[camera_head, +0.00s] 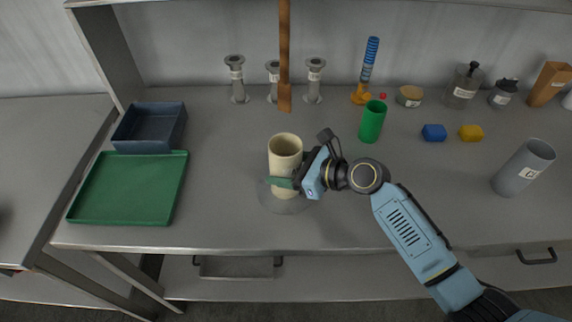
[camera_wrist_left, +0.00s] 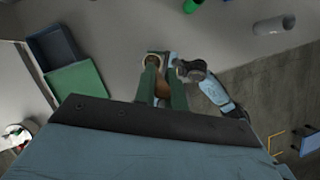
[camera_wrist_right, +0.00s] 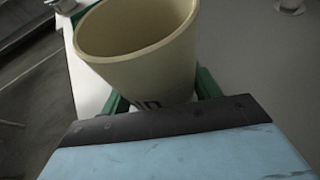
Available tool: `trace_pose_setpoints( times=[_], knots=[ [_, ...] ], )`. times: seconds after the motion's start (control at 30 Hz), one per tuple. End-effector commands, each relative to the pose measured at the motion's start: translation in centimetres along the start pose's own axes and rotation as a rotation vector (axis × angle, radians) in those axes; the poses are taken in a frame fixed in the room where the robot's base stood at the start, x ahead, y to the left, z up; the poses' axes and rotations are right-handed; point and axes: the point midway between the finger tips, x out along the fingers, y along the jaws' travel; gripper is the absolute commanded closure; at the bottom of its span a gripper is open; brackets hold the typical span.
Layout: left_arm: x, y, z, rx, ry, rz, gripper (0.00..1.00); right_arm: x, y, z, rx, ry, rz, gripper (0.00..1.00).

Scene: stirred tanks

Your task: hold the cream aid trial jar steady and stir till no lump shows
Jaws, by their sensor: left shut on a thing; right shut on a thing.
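The cream jar (camera_head: 285,152) stands upright on the bench, over a round grey disc (camera_head: 292,206). My right gripper (camera_head: 288,183) is shut on its side, and the jar fills the top of the right wrist view (camera_wrist_right: 135,55). Only bare inner wall shows there; its bottom and any lumps are hidden. A brown wooden stirrer (camera_head: 285,55) hangs upright, its lower end above and behind the jar's mouth in the head view. My left gripper (camera_wrist_left: 164,88) is shut on this stirrer in the left wrist view; it is out of the head view.
A green tray (camera_head: 130,188) and a dark blue bin (camera_head: 150,128) lie left. A grey cylinder (camera_head: 523,167) stands far right. Several metal posts (camera_head: 237,80) line the back.

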Motion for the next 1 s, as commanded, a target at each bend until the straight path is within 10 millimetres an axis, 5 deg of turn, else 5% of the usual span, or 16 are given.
trace_pose_setpoints(
  times=[0.57, 1.0],
  knots=[
    [0.2, 0.0, -0.1, 0.000, 0.001, 0.000, 1.00, 0.0, 0.0, 0.0, 0.000, 0.001, 0.000, 0.63],
    [4.9, 0.0, -1.9, 0.000, -0.010, -0.001, 1.00, 0.0, 0.0, 0.0, 0.000, 0.000, 0.000, 0.63]
  ],
)
